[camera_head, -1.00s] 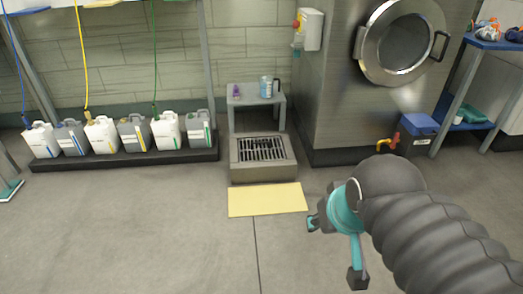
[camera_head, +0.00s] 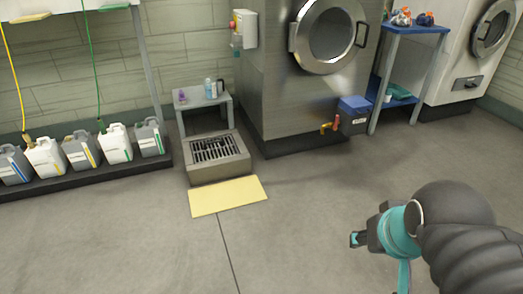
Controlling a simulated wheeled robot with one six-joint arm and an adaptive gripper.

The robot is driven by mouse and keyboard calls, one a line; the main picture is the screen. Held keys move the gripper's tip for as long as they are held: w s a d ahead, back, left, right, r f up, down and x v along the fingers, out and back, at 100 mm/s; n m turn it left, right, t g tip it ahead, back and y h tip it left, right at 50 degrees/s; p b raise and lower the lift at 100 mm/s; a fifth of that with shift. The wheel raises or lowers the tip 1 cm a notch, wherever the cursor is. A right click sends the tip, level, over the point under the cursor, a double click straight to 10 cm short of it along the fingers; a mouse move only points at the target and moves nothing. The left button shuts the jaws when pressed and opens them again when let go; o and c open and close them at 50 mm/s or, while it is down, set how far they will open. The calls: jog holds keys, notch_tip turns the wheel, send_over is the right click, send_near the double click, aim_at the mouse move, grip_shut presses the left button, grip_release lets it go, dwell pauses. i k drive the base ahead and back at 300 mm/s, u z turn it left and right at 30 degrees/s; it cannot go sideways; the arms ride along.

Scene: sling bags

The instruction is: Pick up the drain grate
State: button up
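The drain grate (camera_head: 216,149) is a dark slotted grate set in the top of a low grey block (camera_head: 218,172) on the floor, left of the picture's middle. My gripper (camera_head: 356,239) is at the lower right, over bare floor, well apart from the grate and to its right. It is small in view and turned so that I cannot tell whether its fingers are open or shut. No object shows in it.
A yellow mat (camera_head: 228,196) lies in front of the block. A small grey table (camera_head: 203,101) with bottles stands behind it. Several jugs on a black tray (camera_head: 85,175) are at the left. A steel washing machine (camera_head: 300,110) stands behind right. The floor between is clear.

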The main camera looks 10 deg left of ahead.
aim_at(214, 145)
jog(key=z, duration=0.35)
jog(key=i, duration=0.85)
jog(key=u, duration=0.65)
jog(key=i, duration=1.65)
jog(key=u, duration=1.7)
jog(key=i, duration=0.6)
jog(key=u, duration=0.5)
